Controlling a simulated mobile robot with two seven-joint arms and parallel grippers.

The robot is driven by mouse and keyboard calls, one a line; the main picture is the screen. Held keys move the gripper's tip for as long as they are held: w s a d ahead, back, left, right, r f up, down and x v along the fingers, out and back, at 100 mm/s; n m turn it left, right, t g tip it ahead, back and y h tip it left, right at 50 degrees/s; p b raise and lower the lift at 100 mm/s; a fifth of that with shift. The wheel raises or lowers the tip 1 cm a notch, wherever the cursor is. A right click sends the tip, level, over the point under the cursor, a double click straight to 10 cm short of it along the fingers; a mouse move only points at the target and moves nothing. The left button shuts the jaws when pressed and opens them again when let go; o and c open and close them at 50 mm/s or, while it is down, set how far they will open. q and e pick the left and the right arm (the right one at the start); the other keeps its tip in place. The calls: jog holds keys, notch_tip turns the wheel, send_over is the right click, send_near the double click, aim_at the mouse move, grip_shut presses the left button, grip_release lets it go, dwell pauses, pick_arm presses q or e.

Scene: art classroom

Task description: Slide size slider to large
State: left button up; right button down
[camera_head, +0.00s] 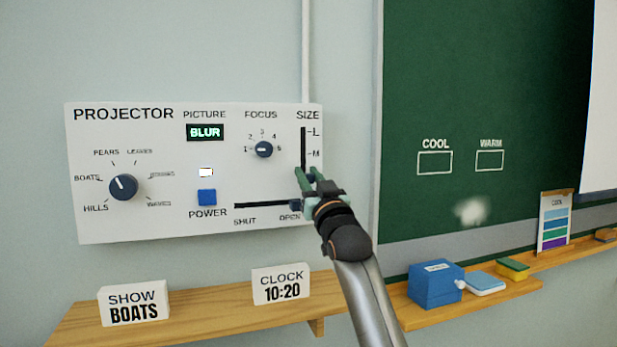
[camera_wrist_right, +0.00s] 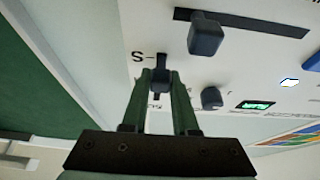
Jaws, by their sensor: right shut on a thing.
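The white projector panel (camera_head: 100,225) hangs on the wall in the head view. Its upright SIZE slot (camera_head: 303,145) shows L at the top and M below; the lower part is hidden behind my right gripper (camera_head: 307,175). In the wrist view, which is turned over, the right gripper (camera_wrist_right: 158,88) is shut on the dark blue size slider knob (camera_wrist_right: 160,75). The knob sits close to the S mark (camera_wrist_right: 137,56), on the M side of it. My left gripper is not in view.
A shutter slider knob (camera_head: 295,205) sits at OPEN, just below my right gripper. The focus knob (camera_head: 264,149) is to its left. The picture display (camera_head: 205,132) reads BLUR. A wooden shelf (camera_head: 210,318) with SHOW BOATS and CLOCK signs runs below; a chalkboard (camera_head: 480,80) stands right.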

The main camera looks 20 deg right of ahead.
aim_at(303, 119)
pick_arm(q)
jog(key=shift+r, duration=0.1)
pick_arm(e)
jog(key=shift+r+p, duration=0.3)
notch_tip(303, 119, up, 9)
jog(key=p, duration=0.8)
jog(key=shift+r+p, duration=0.4)
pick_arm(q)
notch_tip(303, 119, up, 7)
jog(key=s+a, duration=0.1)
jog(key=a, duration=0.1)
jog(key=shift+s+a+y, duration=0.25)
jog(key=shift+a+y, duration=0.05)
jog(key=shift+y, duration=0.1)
pick_arm(e)
jog(key=shift+s, duration=0.1)
jog(key=shift+r, duration=0.1)
jog(key=c, duration=1.1)
grip_release()
jog(key=o, duration=0.4)
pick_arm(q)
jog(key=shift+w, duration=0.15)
pick_arm(e)
jog(key=shift+f, duration=0.2)
